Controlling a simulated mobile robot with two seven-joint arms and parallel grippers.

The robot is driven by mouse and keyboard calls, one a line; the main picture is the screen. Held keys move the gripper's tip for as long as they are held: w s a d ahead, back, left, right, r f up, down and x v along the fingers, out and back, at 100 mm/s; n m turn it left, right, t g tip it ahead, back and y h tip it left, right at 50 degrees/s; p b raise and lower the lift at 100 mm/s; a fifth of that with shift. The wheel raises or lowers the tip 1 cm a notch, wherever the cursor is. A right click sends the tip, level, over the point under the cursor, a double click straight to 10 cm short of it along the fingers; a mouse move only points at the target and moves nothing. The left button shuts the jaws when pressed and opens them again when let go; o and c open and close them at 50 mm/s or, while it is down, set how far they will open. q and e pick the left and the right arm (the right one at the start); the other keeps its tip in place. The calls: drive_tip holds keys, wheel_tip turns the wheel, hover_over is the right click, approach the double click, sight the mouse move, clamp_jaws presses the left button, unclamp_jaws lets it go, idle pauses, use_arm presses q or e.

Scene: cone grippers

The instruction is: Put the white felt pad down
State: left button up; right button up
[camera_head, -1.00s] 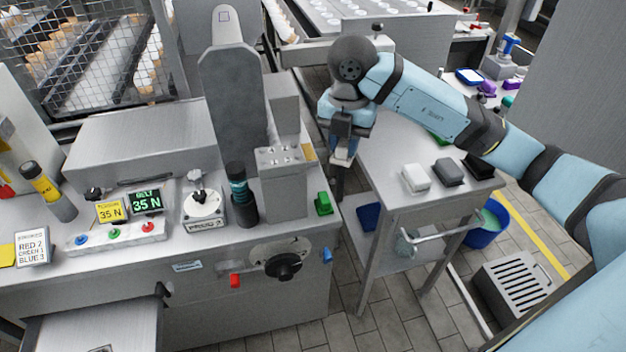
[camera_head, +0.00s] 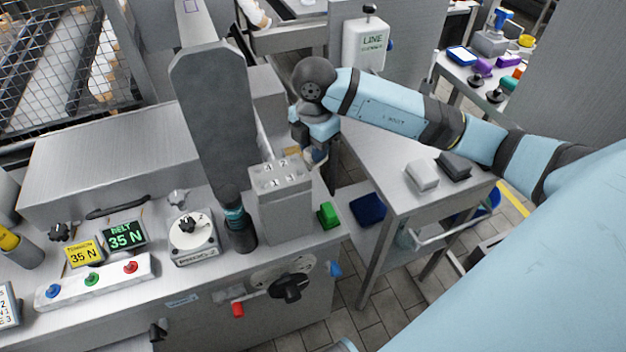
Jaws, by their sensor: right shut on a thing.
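My right gripper (camera_head: 314,158) hangs pointing down between the grey belt machine and the side table, just behind the grey block with holes in its top (camera_head: 280,176). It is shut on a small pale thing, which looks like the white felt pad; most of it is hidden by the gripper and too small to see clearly. I cannot tell whether it touches a surface. A white block (camera_head: 422,176) and a dark grey block (camera_head: 454,164) lie on the side table (camera_head: 400,205). My left gripper is not in view.
The tall belt arm (camera_head: 213,120) rises left of my gripper. A green block (camera_head: 328,215) sits on the machine's right edge. A dark bottle (camera_head: 236,220) and a dial (camera_head: 192,235) stand on the machine's front. The side table's near left part is clear.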

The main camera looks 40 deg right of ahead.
hover_over(314, 191)
wheel_tip(314, 191, down, 6)
drive_tip(key=shift+r, duration=0.2)
wheel_tip(314, 191, down, 4)
drive_tip(key=shift+f+b, duration=0.2)
drive_tip(key=shift+b, duration=0.15)
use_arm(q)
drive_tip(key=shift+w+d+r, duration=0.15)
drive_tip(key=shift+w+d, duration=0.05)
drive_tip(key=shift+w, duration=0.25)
use_arm(e)
drive_tip(key=shift+f, duration=0.25)
drive_tip(key=shift+f, duration=0.2)
drive_tip(key=o, duration=0.9)
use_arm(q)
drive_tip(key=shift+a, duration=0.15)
use_arm(e)
drive_tip(key=shift+r, duration=0.15)
